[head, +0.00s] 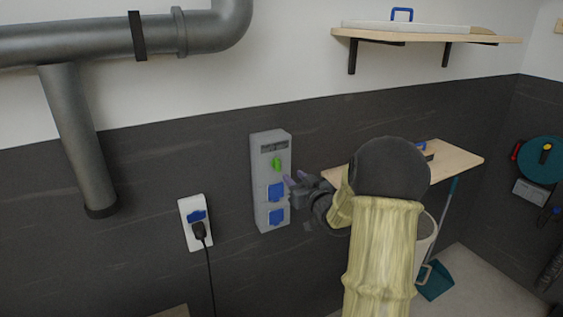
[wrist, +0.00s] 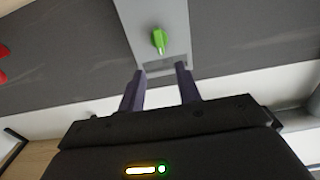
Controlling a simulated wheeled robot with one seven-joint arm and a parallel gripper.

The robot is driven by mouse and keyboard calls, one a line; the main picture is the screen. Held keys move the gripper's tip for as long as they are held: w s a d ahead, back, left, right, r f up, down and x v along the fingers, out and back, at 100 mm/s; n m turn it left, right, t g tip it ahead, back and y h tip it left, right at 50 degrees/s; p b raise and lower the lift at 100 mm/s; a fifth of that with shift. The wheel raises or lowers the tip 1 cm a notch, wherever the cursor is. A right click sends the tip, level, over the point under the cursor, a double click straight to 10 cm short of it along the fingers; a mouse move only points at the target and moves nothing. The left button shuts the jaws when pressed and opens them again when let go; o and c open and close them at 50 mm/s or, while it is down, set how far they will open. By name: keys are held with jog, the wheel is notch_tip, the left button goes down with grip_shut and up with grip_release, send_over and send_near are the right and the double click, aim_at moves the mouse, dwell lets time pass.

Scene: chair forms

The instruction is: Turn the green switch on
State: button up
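The green switch (head: 277,164) is a small knob on the upper part of a grey wall box (head: 260,190), below a dark panel and above two blue socket covers. In the wrist view the green switch (wrist: 158,40) is on the box face (wrist: 172,15), ahead of my fingers. My gripper (head: 291,180) is just right of and slightly below the switch in the head view. In the wrist view its two purple fingers (wrist: 161,82) are apart with nothing between them. I see no contact with the switch.
A wall socket (head: 190,232) with a black plug and cable is left of the box. A wooden shelf (head: 462,160) is behind my arm on the right, with a bin (head: 428,235) below it. Thick grey pipes (head: 75,130) run along the upper left wall.

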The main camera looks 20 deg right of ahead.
aim_at(279, 163)
jog(key=w+p, duration=0.3)
jog(key=w, duration=0.6)
jog(key=shift+w+a, duration=0.1)
jog(key=shift+a, duration=0.1)
jog(key=shift+c, duration=0.4)
grip_shut()
